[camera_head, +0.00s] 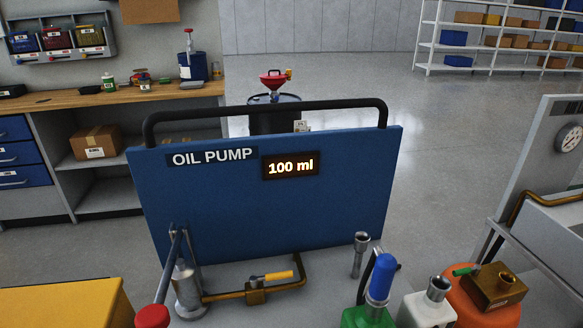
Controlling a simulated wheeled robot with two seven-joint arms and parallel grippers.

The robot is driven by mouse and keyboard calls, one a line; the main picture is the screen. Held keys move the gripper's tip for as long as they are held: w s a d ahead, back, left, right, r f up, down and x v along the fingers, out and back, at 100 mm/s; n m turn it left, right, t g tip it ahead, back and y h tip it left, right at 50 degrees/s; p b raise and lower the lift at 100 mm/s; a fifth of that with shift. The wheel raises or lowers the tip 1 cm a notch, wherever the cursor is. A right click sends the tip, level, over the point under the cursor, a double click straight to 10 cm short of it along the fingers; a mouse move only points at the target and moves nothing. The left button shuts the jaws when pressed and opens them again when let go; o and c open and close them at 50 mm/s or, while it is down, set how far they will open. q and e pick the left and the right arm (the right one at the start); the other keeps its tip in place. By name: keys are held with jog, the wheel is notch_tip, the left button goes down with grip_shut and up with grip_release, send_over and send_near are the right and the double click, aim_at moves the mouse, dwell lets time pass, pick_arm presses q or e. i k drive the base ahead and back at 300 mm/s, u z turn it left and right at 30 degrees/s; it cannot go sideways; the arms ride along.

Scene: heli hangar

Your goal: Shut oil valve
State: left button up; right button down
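The oil valve (256,290) is a brass body on a brass pipe low in front of the blue oil pump panel (220,210). Its yellow lever handle (279,276) points right, roughly along the pipe run. The pipe joins a silver pump cylinder (189,290) on the left, then bends up toward the panel at right. The panel reads "OIL PUMP" and its display (291,165) shows "100 ml". Neither of my grippers is in view.
A pump lever with a red knob (152,317) stands at the lower left, near a yellow surface (65,305). A blue-topped green container (380,280), a white container (427,309) and an orange one (487,305) crowd the lower right. A workbench (115,97) stands behind left.

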aim_at(254, 279)
jog(key=k, duration=0.5)
jog(key=z, duration=1.15)
jog(key=i, duration=0.6)
jog(key=u, duration=0.5)
